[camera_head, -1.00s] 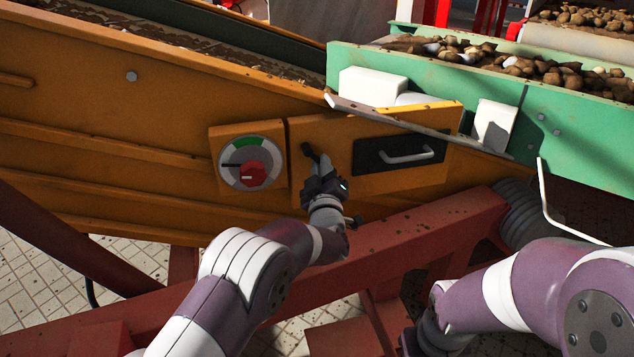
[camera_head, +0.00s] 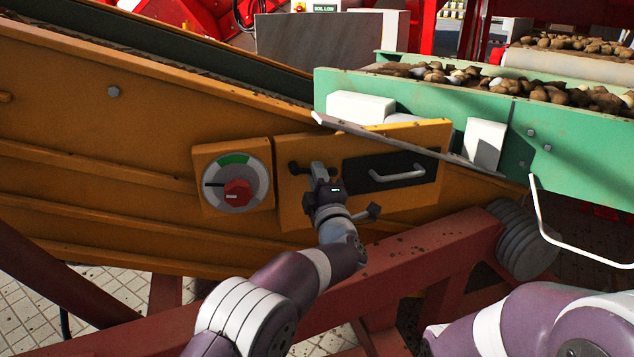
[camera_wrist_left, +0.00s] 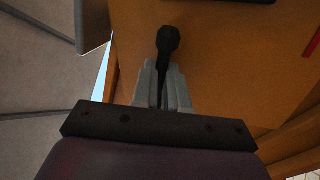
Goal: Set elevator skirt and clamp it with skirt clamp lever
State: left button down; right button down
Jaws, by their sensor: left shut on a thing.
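An orange panel (camera_head: 300,205) with a black-backed grip handle (camera_head: 398,174) sits on the side of the orange elevator; I take it as the skirt, though I cannot be sure. A black knob (camera_head: 295,168) shows at the panel's upper left, directly left of my left gripper (camera_head: 320,172). The gripper is in front of the panel, left of the handle. In the left wrist view its fingers (camera_wrist_left: 163,88) are closed around a black round-ended lever (camera_wrist_left: 167,42), whose tip sticks out beyond them. The lever's other parts are partly hidden by the gripper. My right gripper is out of view.
A round dial with a red knob (camera_head: 237,190) is left of the panel. A green trough (camera_head: 340,90) with potatoes juts over the panel's upper right. A red beam (camera_head: 440,245) crosses in front below. A bent white rod (camera_head: 545,225) hangs at the right.

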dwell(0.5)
pick_arm(q)
jog(key=c, duration=1.2)
grip_release()
jog(key=shift+o, duration=0.2)
jog(key=p+v, duration=0.3)
jog(key=v, duration=0.9)
jog(key=shift+s+d+f, duration=0.15)
jog(key=shift+s+f, duration=0.05)
jog(key=shift+s, duration=0.15)
